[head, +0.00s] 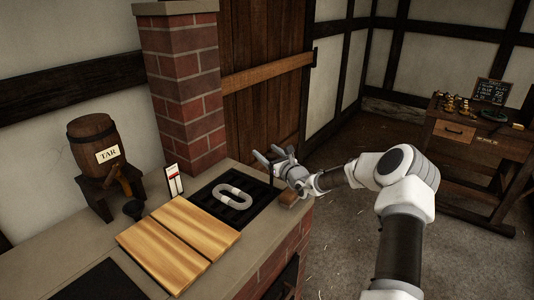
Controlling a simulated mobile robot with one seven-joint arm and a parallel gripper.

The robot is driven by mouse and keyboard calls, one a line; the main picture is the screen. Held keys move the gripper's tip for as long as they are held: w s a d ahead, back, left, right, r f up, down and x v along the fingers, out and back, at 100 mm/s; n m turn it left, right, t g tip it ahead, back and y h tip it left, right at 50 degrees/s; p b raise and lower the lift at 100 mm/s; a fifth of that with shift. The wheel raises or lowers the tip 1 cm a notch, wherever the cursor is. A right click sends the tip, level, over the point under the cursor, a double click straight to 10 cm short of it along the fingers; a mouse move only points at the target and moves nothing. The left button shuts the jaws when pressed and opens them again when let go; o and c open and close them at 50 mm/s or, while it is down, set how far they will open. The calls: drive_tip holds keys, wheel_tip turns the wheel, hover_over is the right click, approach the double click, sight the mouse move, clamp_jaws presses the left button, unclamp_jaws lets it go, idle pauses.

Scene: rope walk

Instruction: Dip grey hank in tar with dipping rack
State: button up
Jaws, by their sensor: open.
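The pale grey hank (233,198), an oval ring, lies flat on the black slatted dipping rack (205,202) at the right end of the counter. A thin dark upright stands at the rack's right side, close to my gripper. My gripper (266,154) is open, above the back right corner of the rack, and its fingers point left. I see nothing held in it, and I cannot tell whether it touches the upright. A wooden barrel (90,132) labelled TAR stands on a stand at the left. Any tar below the rack is hidden.
Two wooden boards (168,255) lie left of the rack. A small black cup (134,208) stands below the barrel's tap. A red and white card (174,180) stands behind the boards. A brick pillar (184,85) rises behind. A laden wooden table (470,132) is far right.

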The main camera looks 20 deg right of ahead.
drive_tip(key=shift+w, duration=0.1)
drive_tip(key=shift+c, duration=0.3)
clamp_jaws()
